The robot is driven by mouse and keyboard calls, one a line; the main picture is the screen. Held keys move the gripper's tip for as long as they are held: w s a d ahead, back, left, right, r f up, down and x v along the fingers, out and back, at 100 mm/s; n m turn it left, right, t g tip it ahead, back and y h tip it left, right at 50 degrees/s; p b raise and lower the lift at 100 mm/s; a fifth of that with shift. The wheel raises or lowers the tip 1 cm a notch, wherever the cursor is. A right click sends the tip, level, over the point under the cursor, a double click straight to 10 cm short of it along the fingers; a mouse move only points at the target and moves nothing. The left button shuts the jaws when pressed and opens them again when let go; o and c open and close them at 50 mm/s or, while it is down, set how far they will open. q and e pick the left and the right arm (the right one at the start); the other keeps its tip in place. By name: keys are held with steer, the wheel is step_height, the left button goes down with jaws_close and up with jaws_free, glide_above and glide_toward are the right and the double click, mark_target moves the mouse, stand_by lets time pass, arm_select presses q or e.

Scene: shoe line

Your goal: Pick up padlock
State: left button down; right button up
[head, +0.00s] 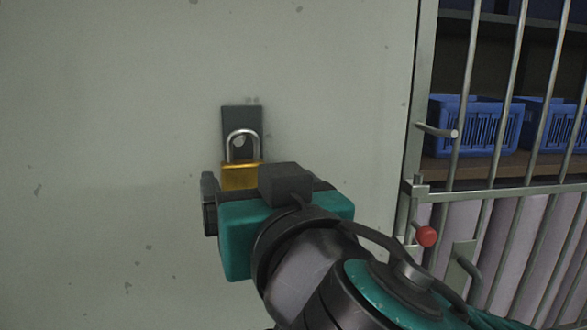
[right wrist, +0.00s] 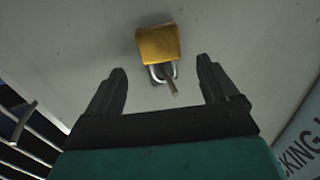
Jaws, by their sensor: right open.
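A padlock (head: 240,174) with a brass body and a silver shackle hangs against a dark plate (head: 236,118) on a pale wall. My right gripper (head: 208,190) is in front of it and hides the lower part of its body in the head view. In the right wrist view the padlock (right wrist: 158,46) is upside down, ahead of and between the two dark fingers. The right gripper (right wrist: 162,80) is open and nothing is held in it. A small peg (right wrist: 172,88) passes through the shackle. My left gripper is not in view.
To the right is a barred metal gate (head: 490,190) with a red knob (head: 427,236). Behind the bars are blue baskets (head: 475,125) on a shelf. A sign with lettering (right wrist: 305,140) shows at the right edge of the wrist view. The wall left of the padlock is clear.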

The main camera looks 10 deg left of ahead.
mark_target(247, 166)
steer(key=p+x, duration=0.1)
steer(key=x, duration=0.4)
steer(key=shift+r, duration=0.1)
steer(key=c, duration=1.3)
steer(key=shift+r, duration=0.15)
